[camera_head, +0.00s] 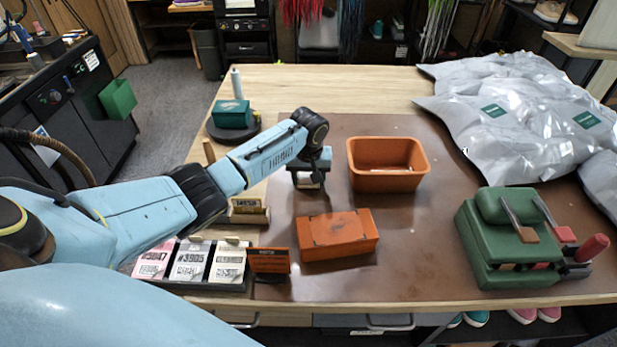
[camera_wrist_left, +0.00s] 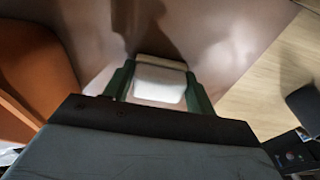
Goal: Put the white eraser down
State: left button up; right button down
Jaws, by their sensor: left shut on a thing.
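The white eraser (camera_wrist_left: 158,84) is a pale block with a beige back edge. It sits between the two green fingers of my left gripper (camera_wrist_left: 158,92) in the left wrist view. The left gripper is shut on it. In the head view my left gripper (camera_head: 309,178) points down over the brown mat (camera_head: 425,240), just left of an open orange bin (camera_head: 385,183). The eraser is mostly hidden by the gripper there. It is low over the mat; I cannot tell whether it touches. My right gripper is not in view.
A closed orange box (camera_head: 338,236) lies in front of my left gripper. Labelled cards (camera_head: 190,260) stand at the front left. The mat's middle right is clear.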

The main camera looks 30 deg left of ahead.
pick_arm(q)
jog(key=shift+f, duration=0.15)
jog(key=o, duration=0.9)
jog(key=r, duration=0.4)
jog(key=s+r+p, duration=0.1)
jog(key=r, duration=0.3)
jog(key=d+r, duration=0.1)
jog(key=r, duration=0.3)
jog(key=shift+s+r, duration=0.15)
jog(key=shift+s, duration=0.1)
